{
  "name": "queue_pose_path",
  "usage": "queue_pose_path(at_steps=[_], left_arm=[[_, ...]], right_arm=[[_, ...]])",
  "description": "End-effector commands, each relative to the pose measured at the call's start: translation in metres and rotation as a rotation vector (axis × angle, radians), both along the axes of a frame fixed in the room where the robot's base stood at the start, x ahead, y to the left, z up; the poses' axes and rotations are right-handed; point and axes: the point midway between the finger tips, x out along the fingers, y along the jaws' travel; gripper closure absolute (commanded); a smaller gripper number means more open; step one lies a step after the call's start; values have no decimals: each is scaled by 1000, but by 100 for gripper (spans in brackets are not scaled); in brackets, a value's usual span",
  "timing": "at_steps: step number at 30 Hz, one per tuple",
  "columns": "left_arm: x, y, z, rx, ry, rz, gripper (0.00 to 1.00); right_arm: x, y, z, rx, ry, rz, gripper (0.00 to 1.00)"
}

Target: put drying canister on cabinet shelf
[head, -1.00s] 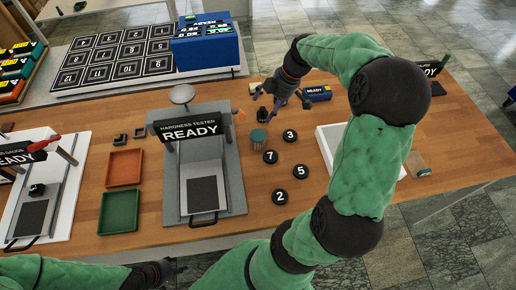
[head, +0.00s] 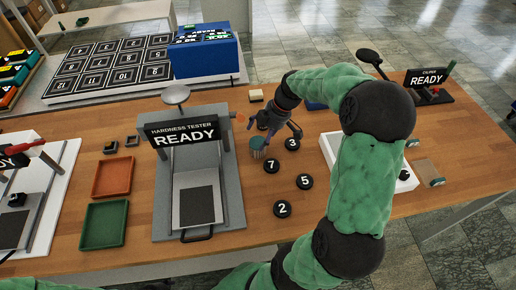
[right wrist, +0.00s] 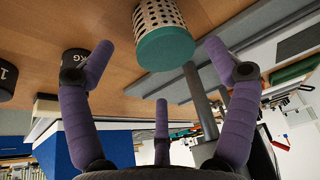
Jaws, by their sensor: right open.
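The drying canister (head: 257,148), a small perforated pale cylinder with a green top, stands on the wooden table right of the hardness tester. My right gripper (head: 280,128) is open and empty, just behind and to the right of the canister. In the right wrist view the canister (right wrist: 165,45) shows ahead, between and beyond the spread purple fingers (right wrist: 159,60), with a visible gap to them. No cabinet shelf can be clearly made out. My left gripper is out of view.
Numbered black discs, such as disc 7 (head: 271,166), lie close to the canister. The hardness tester (head: 198,190) stands left of it, with red (head: 113,177) and green (head: 104,224) trays beyond. A blue box (head: 205,52) stands behind.

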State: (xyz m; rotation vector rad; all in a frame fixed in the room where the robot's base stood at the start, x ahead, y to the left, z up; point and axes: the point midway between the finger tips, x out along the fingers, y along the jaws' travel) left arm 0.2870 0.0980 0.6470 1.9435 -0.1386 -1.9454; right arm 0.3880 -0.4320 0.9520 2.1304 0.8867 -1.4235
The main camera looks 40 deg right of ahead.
Motion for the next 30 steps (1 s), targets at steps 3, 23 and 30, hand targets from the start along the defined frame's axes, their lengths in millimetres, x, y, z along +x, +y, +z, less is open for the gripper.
queue_pose_path(at_steps=[3,23,30], left_arm=[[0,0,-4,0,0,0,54],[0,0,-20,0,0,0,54],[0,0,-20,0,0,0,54]], right_arm=[[0,3,-8,1,1,0,13],[5,16,-49,0,0,0,33],[5,16,-49,0,0,0,76]])
